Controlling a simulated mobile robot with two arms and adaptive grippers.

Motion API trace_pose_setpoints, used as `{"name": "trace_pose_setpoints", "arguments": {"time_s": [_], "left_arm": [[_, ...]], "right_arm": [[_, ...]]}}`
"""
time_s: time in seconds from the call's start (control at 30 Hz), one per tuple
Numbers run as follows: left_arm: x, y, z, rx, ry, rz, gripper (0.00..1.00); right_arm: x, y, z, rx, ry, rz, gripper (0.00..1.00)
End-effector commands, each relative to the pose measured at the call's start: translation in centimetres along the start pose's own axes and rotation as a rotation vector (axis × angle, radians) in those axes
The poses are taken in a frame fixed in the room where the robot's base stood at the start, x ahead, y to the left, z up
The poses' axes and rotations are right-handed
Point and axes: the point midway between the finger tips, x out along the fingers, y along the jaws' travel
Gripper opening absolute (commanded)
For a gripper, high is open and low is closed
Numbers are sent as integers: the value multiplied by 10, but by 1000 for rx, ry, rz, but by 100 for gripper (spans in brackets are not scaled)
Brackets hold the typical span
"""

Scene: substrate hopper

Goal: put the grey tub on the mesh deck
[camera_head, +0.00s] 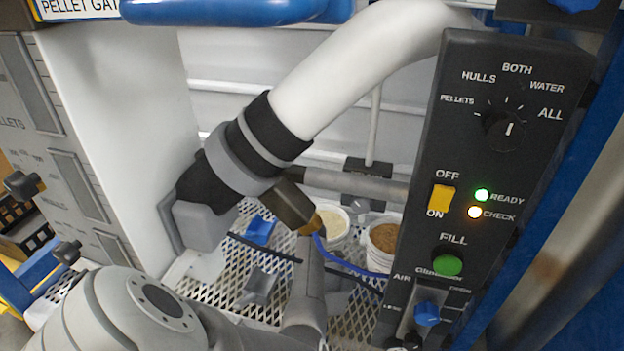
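The mesh deck (222,296) shows as a pale diamond-mesh floor low in the middle of the head view, partly covered by pipes and my arm. I cannot make out a grey tub. Two light-coloured containers stand at the back of the deck: one with pale contents (334,221) and one with brown contents (382,238). The control panel hides part of the brown one's right side. A small grey piece (259,287) shows over the mesh; I cannot tell what it is. My grey arm comes in at the lower left. Neither gripper can be made out.
A thick white pipe (365,62) with black and grey collars crosses above the deck. A brown nozzle block (289,203) and a blue hose (350,265) hang in the middle. A black control panel (478,225) stands right, a white wall (120,130) left.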

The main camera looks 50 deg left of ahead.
Motion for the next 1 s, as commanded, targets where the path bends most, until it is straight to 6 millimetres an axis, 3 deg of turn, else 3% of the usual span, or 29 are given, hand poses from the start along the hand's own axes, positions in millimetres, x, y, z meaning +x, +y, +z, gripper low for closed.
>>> {"name": "trace_pose_setpoints", "arguments": {"time_s": [0.03, 0.47, 0.5, 0.53, 1.0], "left_arm": [[6, 1, 0, 0, -1, 2, 47], [9, 1, 0, -1, -1, 2, 47], [9, 0, 0, 0, -1, 2, 94], [8, 0, 0, 0, -1, 2, 98], [3, 0, 0, 0, -1, 1, 100]], "right_arm": [[7, -1, 0, 0, 1, -1, 35], [8, -4, -2, 1, 3, -5, 35], [7, -4, -2, 1, 3, -5, 35], [7, -4, -2, 1, 3, -5, 35], [5, -4, -2, 0, 2, -5, 35]]}}
